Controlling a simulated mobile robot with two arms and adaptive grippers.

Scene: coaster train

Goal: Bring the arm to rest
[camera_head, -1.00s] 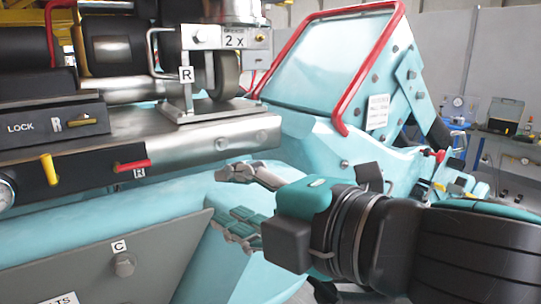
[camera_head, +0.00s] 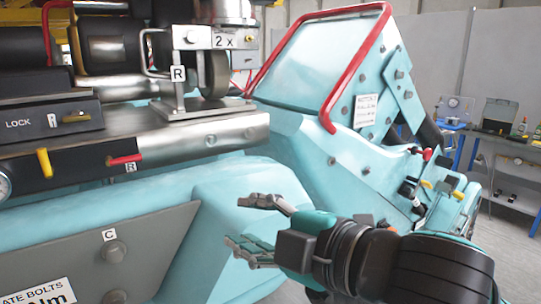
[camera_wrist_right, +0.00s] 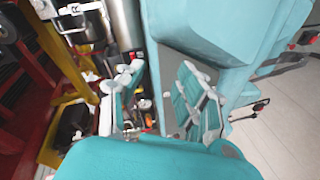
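My right gripper (camera_head: 245,222) is open, its two fingers apart with nothing between them. It is in front of the teal body of the coaster train (camera_head: 250,185), in the lower middle of the head view, its arm coming in from the lower right. In the right wrist view both fingers of the right gripper (camera_wrist_right: 155,105) show, spread apart and empty. I cannot see contact between the fingers and the train. My left gripper is not in view.
A red-handled lever (camera_head: 124,160) and a yellow lever (camera_head: 44,162) stick out at the left. A red rail (camera_head: 354,75) edges the train's raised panel. A grey plate with a bolt (camera_head: 113,252) is at the lower left. A workbench (camera_head: 505,137) stands at the far right.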

